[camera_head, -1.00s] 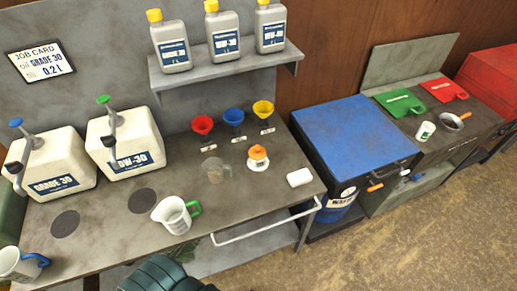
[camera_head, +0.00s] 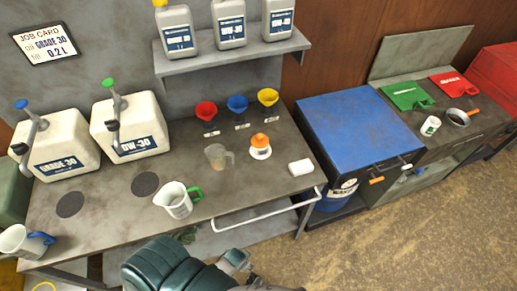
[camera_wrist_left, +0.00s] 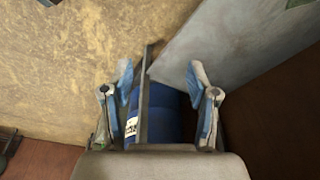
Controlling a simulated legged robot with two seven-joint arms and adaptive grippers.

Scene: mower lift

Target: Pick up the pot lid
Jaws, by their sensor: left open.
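I cannot make out a thing that is clearly a pot lid. A small white pot with an orange top (camera_head: 260,141) stands on the long grey bench, behind a white block. My arm shows at the bottom middle of the head view, in front of the bench and apart from the pot; its fingertips are not clear there. In the left wrist view my left gripper (camera_wrist_left: 160,95) is open, with its two fingers spread. A blue drum with a white label (camera_wrist_left: 165,115) shows beyond and between the fingers. My right gripper is not in view.
The bench holds a jug with a green handle (camera_head: 177,201), a jug with a blue handle (camera_head: 22,242), a clear cup (camera_head: 215,157) and several funnels. A white rail (camera_head: 265,214) runs along its front. A blue-topped cabinet (camera_head: 358,131) stands right. Floor at lower right is clear.

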